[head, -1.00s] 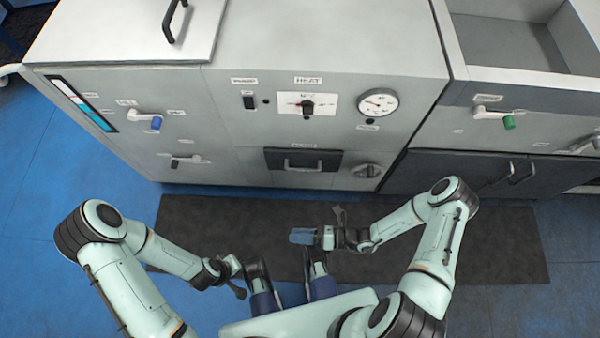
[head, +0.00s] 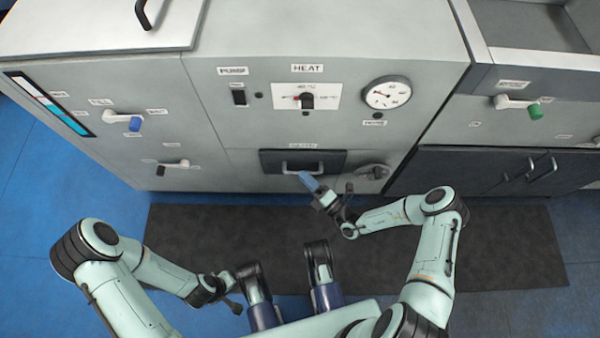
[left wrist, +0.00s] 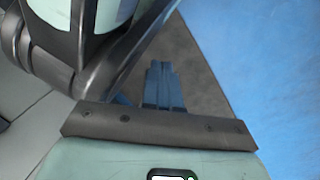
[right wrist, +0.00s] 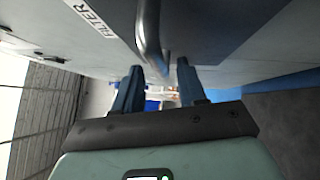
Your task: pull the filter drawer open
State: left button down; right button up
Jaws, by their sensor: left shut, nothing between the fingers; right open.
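The filter drawer (head: 330,158) is a dark panel low on the front of the grey machine, with a metal bar handle (head: 301,167). It looks shut. My right gripper (head: 308,180) is just in front of the handle, at its lower right. In the right wrist view the blue fingers (right wrist: 158,80) are open, with the curved handle (right wrist: 148,40) just ahead of and above the gap between them. The FILTER label (right wrist: 94,18) shows at upper left there. My left gripper is low in the head view; in the left wrist view its blue fingers (left wrist: 162,85) are together and empty.
A round knob (head: 373,172) sits right of the drawer, close to my right wrist. The heat dial (head: 306,97) and gauge (head: 387,93) are above. A dark mat (head: 500,245) covers the floor in front. Dark cabinets (head: 470,175) stand to the right.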

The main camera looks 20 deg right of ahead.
aim_at(288, 162)
pick_arm(q)
jog(key=shift+s+a+f, duration=0.1)
jog(key=shift+s+f, duration=0.4)
jog(key=shift+s, duration=0.25)
pick_arm(e)
jog(key=shift+x, duration=1.55)
jog(key=shift+c, duration=0.3)
grip_shut()
pick_arm(q)
jog(key=shift+w, duration=0.1)
pick_arm(e)
jog(key=shift+s, duration=0.15)
